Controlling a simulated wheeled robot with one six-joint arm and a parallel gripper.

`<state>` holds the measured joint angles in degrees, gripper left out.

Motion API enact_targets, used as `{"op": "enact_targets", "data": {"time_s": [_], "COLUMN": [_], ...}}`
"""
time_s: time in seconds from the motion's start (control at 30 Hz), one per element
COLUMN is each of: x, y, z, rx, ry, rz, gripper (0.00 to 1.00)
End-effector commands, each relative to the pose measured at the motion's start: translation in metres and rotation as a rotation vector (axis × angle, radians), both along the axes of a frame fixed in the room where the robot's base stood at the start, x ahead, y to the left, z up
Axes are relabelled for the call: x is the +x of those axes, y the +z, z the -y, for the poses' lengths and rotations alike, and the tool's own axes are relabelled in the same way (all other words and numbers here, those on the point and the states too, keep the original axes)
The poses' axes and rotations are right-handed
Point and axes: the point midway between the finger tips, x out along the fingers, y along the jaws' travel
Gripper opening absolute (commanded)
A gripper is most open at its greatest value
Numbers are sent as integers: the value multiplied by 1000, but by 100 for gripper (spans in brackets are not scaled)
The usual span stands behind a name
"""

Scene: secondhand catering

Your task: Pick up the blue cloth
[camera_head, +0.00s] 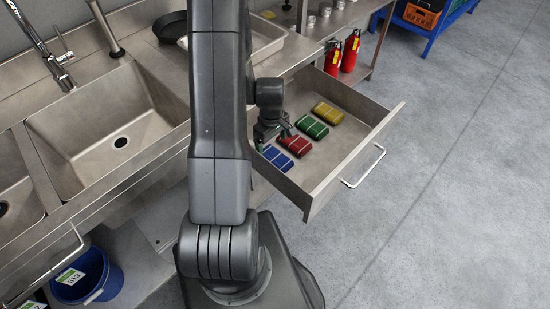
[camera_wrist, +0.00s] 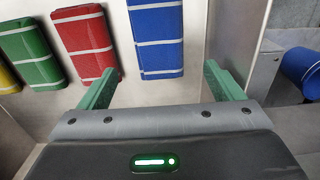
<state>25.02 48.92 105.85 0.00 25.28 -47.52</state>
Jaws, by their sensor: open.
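The blue cloth (camera_head: 278,158) is a folded pad with white stripes. It lies flat in the open steel drawer (camera_head: 330,187), at the near end of a row. In the wrist view the blue cloth (camera_wrist: 156,38) is ahead of my gripper (camera_wrist: 160,85), between the lines of its two green fingers. The fingers are apart, with nothing between them. In the head view my gripper (camera_head: 272,135) is over the drawer by the blue and red cloths, partly hidden by my arm.
A red cloth (camera_head: 295,145), a green cloth (camera_head: 312,127) and a yellow cloth (camera_head: 327,112) lie beside it in the drawer. The drawer walls stand around them. Red extinguishers (camera_head: 350,52) stand behind. A sink (camera_head: 110,125) is at left. The floor at right is clear.

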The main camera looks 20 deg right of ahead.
Motion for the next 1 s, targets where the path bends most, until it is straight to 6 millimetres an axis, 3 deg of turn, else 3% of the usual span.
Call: {"op": "enact_targets", "data": {"time_s": [0.27,0.6,0.97,1.0], "x": [-1,-2,-2,-2], "y": [-14,-50,-55,-55], "z": [1,2,2,2], "rx": [1,0,-1,-1], "ry": [-1,-1,0,0], "rz": [-1,0,1,1], "gripper": [87,87,87,81]}}
